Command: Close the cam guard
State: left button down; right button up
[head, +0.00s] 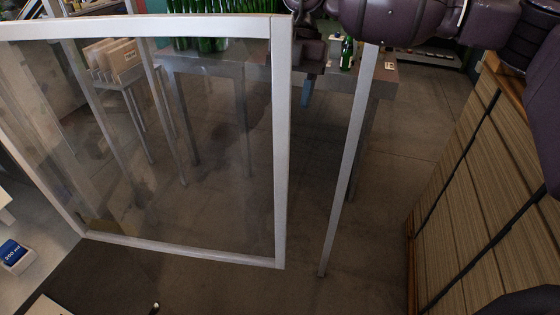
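The cam guard appears to be the large clear panel in a pale metal frame (281,150) that fills the left half of the head view. A gap shows between its right edge and a slim metal post (346,165); the panel stands apart from the post. A dark purple arm of mine comes in from the upper right. Its end, which looks like my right gripper (307,88), hangs just right of the panel's top right corner. Its fingers are small and dark, so I cannot tell if they are open or touch the frame. My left gripper is not in view.
Behind the panel stand metal tables, one with green bottles (200,44) and one with a cardboard box (112,58). Another green bottle (347,54) stands right of the panel. The floor between is clear.

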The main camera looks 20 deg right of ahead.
jog(key=p+x, duration=0.1)
jog(key=x, duration=1)
jog(key=shift+d, duration=0.35)
jog(key=shift+f, duration=0.1)
jog(key=shift+c, duration=0.3)
jog(key=c, duration=0.7)
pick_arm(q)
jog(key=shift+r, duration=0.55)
pick_arm(e)
grip_shut()
